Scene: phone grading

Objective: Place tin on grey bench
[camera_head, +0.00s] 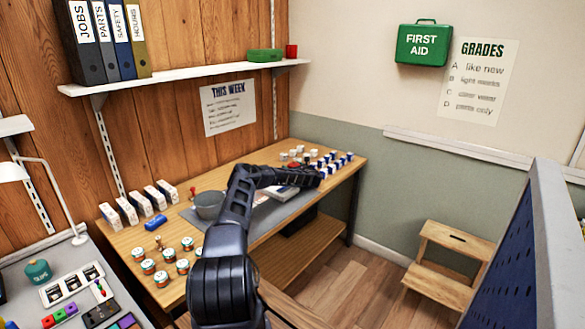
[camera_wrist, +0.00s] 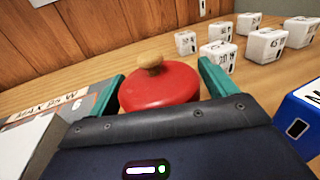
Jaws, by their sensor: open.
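A round red tin with a wooden knob on its lid stands upright between my gripper's teal fingers in the wrist view (camera_wrist: 160,88). My gripper (camera_wrist: 161,84) is open around it, one finger on each side; contact cannot be told. In the head view, my gripper (camera_head: 315,178) is over the far part of the wooden workbench (camera_head: 262,232), with a bit of red showing beside it. The grey bench (camera_head: 22,287) is at the lower left of the head view. A teal knobbed tin (camera_head: 38,271) stands on it.
White labelled blocks (camera_wrist: 266,44) stand beyond the tin, and a blue box (camera_wrist: 303,122) is close at right. The workbench also holds a grey bowl (camera_head: 208,205) and several small jars (camera_head: 163,279). A lamp (camera_head: 45,190), tray and coloured pieces crowd the grey bench.

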